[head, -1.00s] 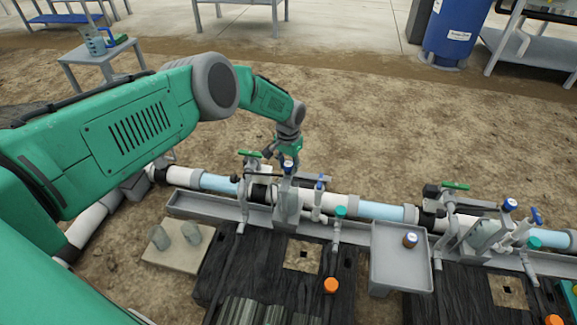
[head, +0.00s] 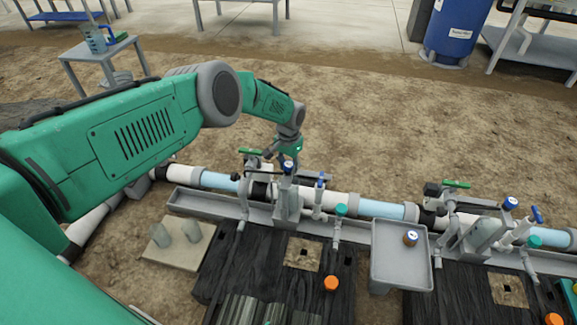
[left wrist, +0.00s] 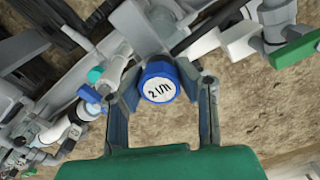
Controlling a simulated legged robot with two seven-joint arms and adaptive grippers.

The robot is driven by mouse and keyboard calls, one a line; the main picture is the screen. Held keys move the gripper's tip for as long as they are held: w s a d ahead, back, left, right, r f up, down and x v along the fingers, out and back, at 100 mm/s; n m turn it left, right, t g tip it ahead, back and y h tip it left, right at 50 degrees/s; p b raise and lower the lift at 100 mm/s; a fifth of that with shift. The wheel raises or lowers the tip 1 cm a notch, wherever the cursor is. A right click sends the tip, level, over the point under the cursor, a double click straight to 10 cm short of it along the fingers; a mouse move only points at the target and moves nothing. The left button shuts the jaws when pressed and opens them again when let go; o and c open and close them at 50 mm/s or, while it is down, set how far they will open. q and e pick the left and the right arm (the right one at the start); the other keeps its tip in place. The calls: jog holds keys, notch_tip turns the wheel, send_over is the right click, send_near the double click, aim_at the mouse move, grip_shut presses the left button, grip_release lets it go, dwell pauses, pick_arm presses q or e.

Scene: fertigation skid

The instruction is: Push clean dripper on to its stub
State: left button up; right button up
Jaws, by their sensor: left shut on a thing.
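A blue dripper with a white top marked "2 l/h" (left wrist: 158,84) sits between the fingertips of my left gripper (left wrist: 160,90) in the left wrist view. In the head view the blue dripper (head: 287,168) is at the top of a grey bracket on the pipe line, directly under my left gripper (head: 288,158). The gripper is shut on the dripper from above. The stub beneath is hidden, so I cannot tell how far the dripper is seated. A brown dripper with a blue and white top (head: 410,238) lies in a grey tray (head: 390,274). My right gripper is not in view.
The white and clear pipe (head: 380,210) runs across with valves, including a green-handled one (head: 457,184). Teal caps (head: 340,210) and an orange cap (head: 331,283) stand near. A pale board (head: 165,250) with two grey posts lies left. Bare soil lies behind.

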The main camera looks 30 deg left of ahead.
pick_arm(q)
jog(key=o, duration=1)
jog(key=shift+f, duration=0.1)
notch_tip(320, 180, up, 9)
jog(key=p, duration=0.6)
jog(key=shift+p, duration=0.35)
